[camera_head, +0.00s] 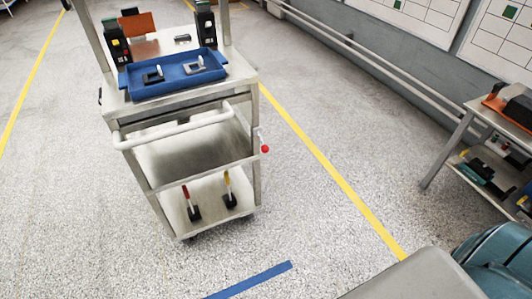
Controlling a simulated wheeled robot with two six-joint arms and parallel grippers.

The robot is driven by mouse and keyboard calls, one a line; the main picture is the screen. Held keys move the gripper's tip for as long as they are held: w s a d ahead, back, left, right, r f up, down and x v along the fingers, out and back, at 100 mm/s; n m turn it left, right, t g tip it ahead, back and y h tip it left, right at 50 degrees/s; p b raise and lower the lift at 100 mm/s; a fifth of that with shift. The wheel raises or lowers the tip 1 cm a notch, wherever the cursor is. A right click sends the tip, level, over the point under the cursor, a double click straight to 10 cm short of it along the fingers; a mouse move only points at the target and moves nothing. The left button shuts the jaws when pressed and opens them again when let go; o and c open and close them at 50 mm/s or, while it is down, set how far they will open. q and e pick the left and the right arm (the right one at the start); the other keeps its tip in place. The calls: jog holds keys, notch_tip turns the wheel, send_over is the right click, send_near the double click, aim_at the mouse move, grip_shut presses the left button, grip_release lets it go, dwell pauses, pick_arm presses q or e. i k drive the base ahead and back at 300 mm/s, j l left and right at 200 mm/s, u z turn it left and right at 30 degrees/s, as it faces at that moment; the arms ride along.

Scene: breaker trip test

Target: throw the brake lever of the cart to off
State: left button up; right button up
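The cart (164,118) is a grey metal trolley with a white push handle (172,127) at its near side. The brake lever (264,146) is on the cart's right side, near the right post, and ends in a red knob. It appears to hang with the knob at its lower end. Neither of my grippers is in view.
A blue tray (135,92) with small parts and dark devices sits on the cart's top. The speckled floor is open around the cart, with a yellow line (330,168) to its right. A workbench (462,107) stands at right; a teal object (500,258) fills the lower right corner.

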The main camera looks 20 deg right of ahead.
aim_at(265, 149)
jog(key=l+z, duration=0.1)
jog(key=z, duration=0.3)
jog(key=i+z, duration=0.15)
jog(key=z, duration=0.25)
jog(key=i+l+z, duration=0.1)
jog(key=z, duration=0.3)
jog(key=i+z, duration=0.1)
jog(key=z, duration=0.3)
jog(key=i, duration=0.2)
jog(key=l+z, duration=0.05)
